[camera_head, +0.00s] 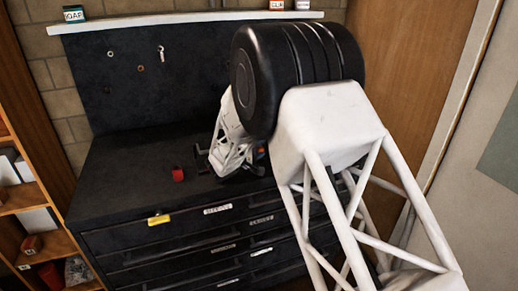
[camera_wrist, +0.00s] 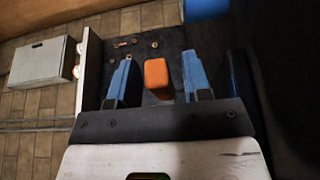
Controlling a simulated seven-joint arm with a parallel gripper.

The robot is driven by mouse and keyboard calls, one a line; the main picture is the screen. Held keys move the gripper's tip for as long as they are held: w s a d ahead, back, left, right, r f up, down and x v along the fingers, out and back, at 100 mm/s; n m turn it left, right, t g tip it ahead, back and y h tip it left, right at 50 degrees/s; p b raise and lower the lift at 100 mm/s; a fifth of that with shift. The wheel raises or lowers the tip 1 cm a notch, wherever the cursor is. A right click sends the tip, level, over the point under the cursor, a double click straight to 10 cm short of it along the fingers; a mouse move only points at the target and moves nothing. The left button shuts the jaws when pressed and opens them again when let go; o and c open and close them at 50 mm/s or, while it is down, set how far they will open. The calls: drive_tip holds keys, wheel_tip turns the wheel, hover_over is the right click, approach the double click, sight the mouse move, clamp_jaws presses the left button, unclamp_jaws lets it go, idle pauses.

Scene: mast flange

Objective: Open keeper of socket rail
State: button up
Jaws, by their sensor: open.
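My gripper (camera_wrist: 157,66) is open, with its two blue fingers spread apart in the wrist view. An orange block-like part (camera_wrist: 157,75) shows between the fingers. A gap shows on each side of it, and I cannot tell how far beyond the fingertips it lies. In the head view a small orange-red part (camera_head: 262,152) shows beside my arm's far end, largely hidden. I cannot make out the socket rail or tell whether the orange part is its keeper. My arm hides much of that area.
A black drawer cabinet (camera_head: 125,180) stands before a dark backboard (camera_head: 110,75) with small hanging hardware. A small red object (camera_head: 177,174) rests on the cabinet top. A pale shelf (camera_head: 185,20) carries small boxes above. The cabinet top's left part is mostly clear. Wooden shelving (camera_head: 30,200) stands left.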

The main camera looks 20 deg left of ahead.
clamp_jaws()
